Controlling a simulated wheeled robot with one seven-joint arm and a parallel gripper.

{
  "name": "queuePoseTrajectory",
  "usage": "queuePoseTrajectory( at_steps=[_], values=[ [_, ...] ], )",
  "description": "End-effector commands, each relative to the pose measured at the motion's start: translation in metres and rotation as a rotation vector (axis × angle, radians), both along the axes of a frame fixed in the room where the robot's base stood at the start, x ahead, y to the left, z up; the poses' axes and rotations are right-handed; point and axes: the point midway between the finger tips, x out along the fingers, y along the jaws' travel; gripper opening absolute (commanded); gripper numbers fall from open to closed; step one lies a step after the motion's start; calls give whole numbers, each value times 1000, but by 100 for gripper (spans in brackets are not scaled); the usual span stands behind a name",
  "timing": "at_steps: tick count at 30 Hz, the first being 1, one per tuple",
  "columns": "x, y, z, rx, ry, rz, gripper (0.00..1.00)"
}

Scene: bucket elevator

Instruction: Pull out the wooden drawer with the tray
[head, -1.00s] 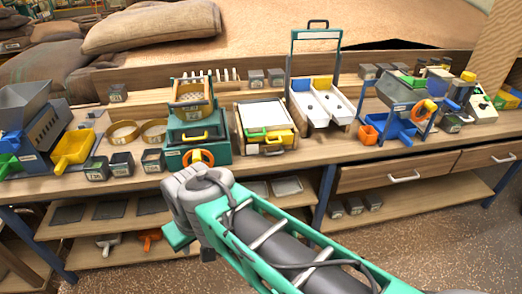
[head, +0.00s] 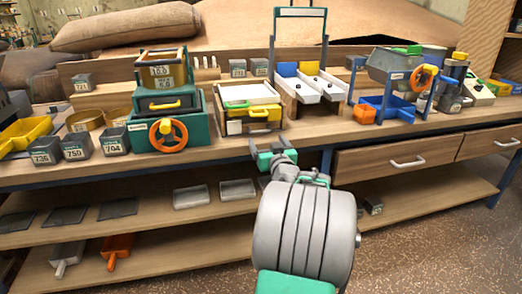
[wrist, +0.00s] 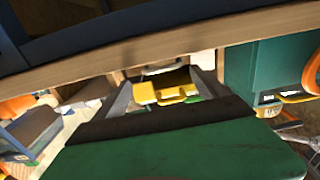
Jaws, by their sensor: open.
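The small wooden unit (head: 224,122) stands on the bench, with a white panel on top and yellow (head: 260,114) and green parts at its front. A thin metal handle (head: 257,128) shows low on its front. In the wrist view the handle (wrist: 160,70) and the yellow parts (wrist: 165,88) appear beyond the green gripper part in the foreground. My gripper (head: 272,148) is open and empty, in front of the unit near the bench's front edge. It looks apart from the handle, though the exact gap is unclear. The drawer's inside and any tray in it are hidden.
A teal machine with an orange wheel (head: 167,135) stands just left of the unit. White chutes (head: 312,88) stand to its right. Bench drawers with metal handles (head: 408,162) are at the right. Grey bins (head: 115,141) and a lower shelf (head: 150,218) are also near.

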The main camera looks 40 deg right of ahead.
Motion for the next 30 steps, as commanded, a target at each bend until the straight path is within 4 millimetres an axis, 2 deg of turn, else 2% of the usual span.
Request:
queuePoseTrajectory(
  at_steps=[9,13,22,30],
  values=[
    [47,-26,1,-1,-1,2,83],
    [61,-35,2,0,0,1,83],
    [66,-38,3,1,-1,0,83],
    [65,-38,3,0,0,-1,61]
  ],
)
